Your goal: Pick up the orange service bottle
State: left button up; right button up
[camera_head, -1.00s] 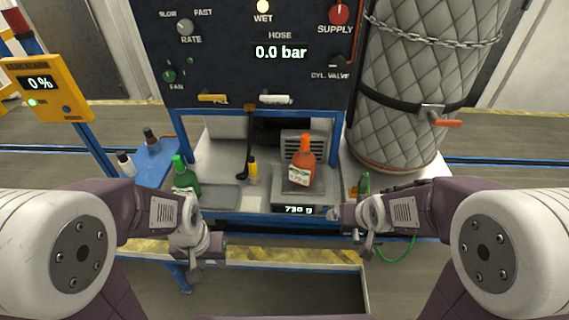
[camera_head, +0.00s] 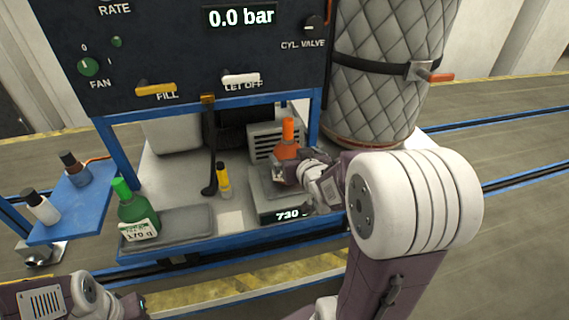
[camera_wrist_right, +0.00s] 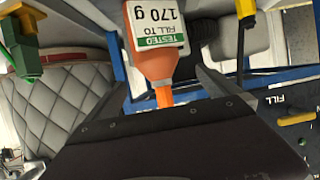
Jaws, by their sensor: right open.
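The orange service bottle (camera_head: 286,140) stands upright on the scale (camera_head: 283,213), whose display reads 730. Its lower part is partly hidden behind my right gripper (camera_head: 284,173). In the right wrist view, the bottle (camera_wrist_right: 158,45) shows a white label with "TESTED FILL TO 170 g", and its narrow orange neck points towards the gripper's palm. My right gripper (camera_wrist_right: 168,82) is open, with one finger on each side of the bottle; I see gaps and cannot tell any contact. My left gripper (camera_head: 135,306) is low at the bottom left, far from the bottle, its jaws unclear.
A green bottle (camera_head: 136,212) stands on a grey tray (camera_head: 185,227) to the left. A blue side shelf (camera_head: 75,200) holds two small bottles. A quilted cylinder (camera_head: 385,75) stands behind right.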

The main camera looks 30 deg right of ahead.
aim_at(290, 151)
jog(key=w+p, duration=0.1)
jog(key=p, duration=0.1)
jog(key=shift+w+d+r+p, duration=0.1)
jog(key=shift+w+p, duration=0.05)
jog(key=shift+p, duration=0.2)
jog(key=shift+w+d+f+b, duration=0.3)
jog(key=shift+w+f, duration=0.2)
jog(key=shift+f, duration=0.1)
jog(key=shift+w+d+f, duration=0.1)
jog(key=shift+w+f, duration=0.2)
jog(key=shift+w, duration=0.25)
jog(key=x, duration=0.4)
jog(key=shift+w+d+f, duration=0.2)
jog(key=shift+w+f, duration=0.05)
jog(key=shift+f, duration=0.05)
pick_arm(q)
notch_tip(290, 151, up, 4)
jog(key=shift+f, duration=0.15)
pick_arm(e)
jog(key=shift+s+a+r, duration=0.1)
jog(key=c, duration=2)
